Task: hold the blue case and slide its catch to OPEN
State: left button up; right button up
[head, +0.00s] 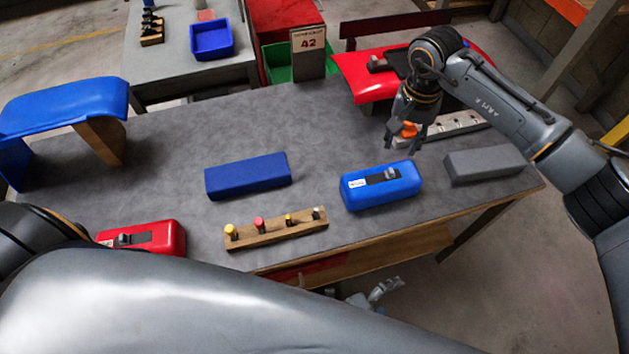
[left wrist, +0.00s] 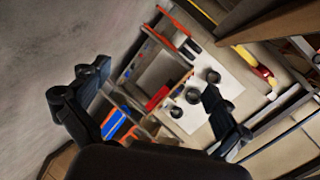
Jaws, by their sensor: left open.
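The blue case (head: 372,195) lies on the grey table near its front edge. Its grey catch (head: 391,173) sits in a dark slot on top, toward the slot's right end, with a white label at the left. My right gripper (head: 405,142) is above and behind the case, pointing down, fingers apart and not touching it. An orange piece shows between its fingers; I cannot tell what it belongs to. My left gripper (head: 377,293) is low, beyond the table's front edge, apart from the case. In the left wrist view its open fingers (left wrist: 150,105) hold nothing.
A wooden strip with coloured pegs (head: 275,234), a dark blue block (head: 248,176) and a red case (head: 150,238) are left of the blue case. A grey block (head: 485,164) is to its right. A red kart part (head: 357,84) and sign (head: 308,50) stand behind.

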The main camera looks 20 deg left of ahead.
aim_at(360, 183)
pick_arm(q)
jog(key=w+d+r+m+h, duration=0.3)
jog(key=r+m, duration=0.3)
jog(key=r, duration=0.4)
jog(key=w+a+r+m+t, duration=0.2)
jog(key=w+a+r+m, duration=0.3)
jog(key=w+a+r, duration=0.65)
jog(key=a+f+m+g+y, duration=0.1)
jog(key=a+f+m+g, duration=0.15)
jog(key=a+m, duration=1.2)
jog(key=shift+n+g, duration=0.45)
jog(key=shift+n, duration=0.5)
jog(key=x, duration=1.1)
jog(key=shift+w+d+f, duration=0.15)
jog(key=shift+w+f, duration=0.05)
jog(key=shift+w, duration=0.1)
